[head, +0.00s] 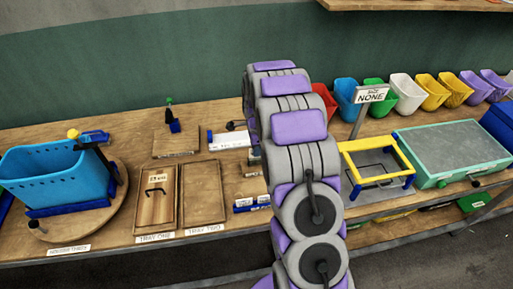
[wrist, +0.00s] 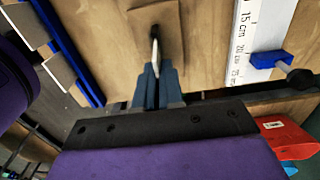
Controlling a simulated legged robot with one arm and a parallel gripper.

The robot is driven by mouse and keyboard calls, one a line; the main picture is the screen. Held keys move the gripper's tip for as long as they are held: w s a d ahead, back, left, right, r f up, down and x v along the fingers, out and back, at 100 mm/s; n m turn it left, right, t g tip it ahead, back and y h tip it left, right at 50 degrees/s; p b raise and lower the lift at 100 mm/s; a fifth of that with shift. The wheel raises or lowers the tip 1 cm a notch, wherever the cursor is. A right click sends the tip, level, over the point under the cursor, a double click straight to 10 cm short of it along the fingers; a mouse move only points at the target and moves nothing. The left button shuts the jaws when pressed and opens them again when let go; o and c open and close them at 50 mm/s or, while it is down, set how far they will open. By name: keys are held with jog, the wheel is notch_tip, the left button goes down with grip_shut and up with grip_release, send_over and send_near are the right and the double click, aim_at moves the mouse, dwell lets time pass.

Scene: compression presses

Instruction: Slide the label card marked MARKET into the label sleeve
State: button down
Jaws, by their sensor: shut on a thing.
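My gripper (wrist: 157,76) shows in the wrist view, with its blue-grey fingers close together. They are shut on a thin pale piece (wrist: 155,48), seen nearly edge-on, which appears to be the label card. No MARKET marking is readable on it. A small brown plate (wrist: 154,13) lies just beyond its far end; I cannot tell whether they touch. In the head view my arm hides the gripper and the card. A small upright sign (head: 371,94) reading NONE stands on the bench right of my arm. I cannot identify the label sleeve with certainty.
A white ruler (wrist: 246,37) with a blue slider (wrist: 268,60) lies right of the gripper. A yellow frame (head: 377,162) and green press (head: 450,150) stand right.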

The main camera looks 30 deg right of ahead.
jog(key=shift+f, duration=0.8)
jog(key=c, duration=1.2)
grip_release()
jog(key=shift+r, duration=0.1)
notch_tip(320, 180, up, 17)
jog(key=shift+p, duration=1.25)
jog(key=s+a+r+n, duration=0.5)
jog(key=s+a+n, duration=0.15)
jog(key=s, duration=0.35)
jog(key=s+a+n, duration=0.3)
jog(key=s+n, duration=0.2)
jog(key=s, duration=0.5)
jog(key=s+a+n+g, duration=0.1)
jog(key=s+a+n, duration=0.2)
jog(key=s, duration=0.7)
jog(key=s+a+n, duration=0.4)
jog(key=s+n, duration=0.2)
jog(key=s, duration=0.3)
jog(key=shift+s+n+g, duration=0.35)
jog(key=shift+s+g, duration=0.05)
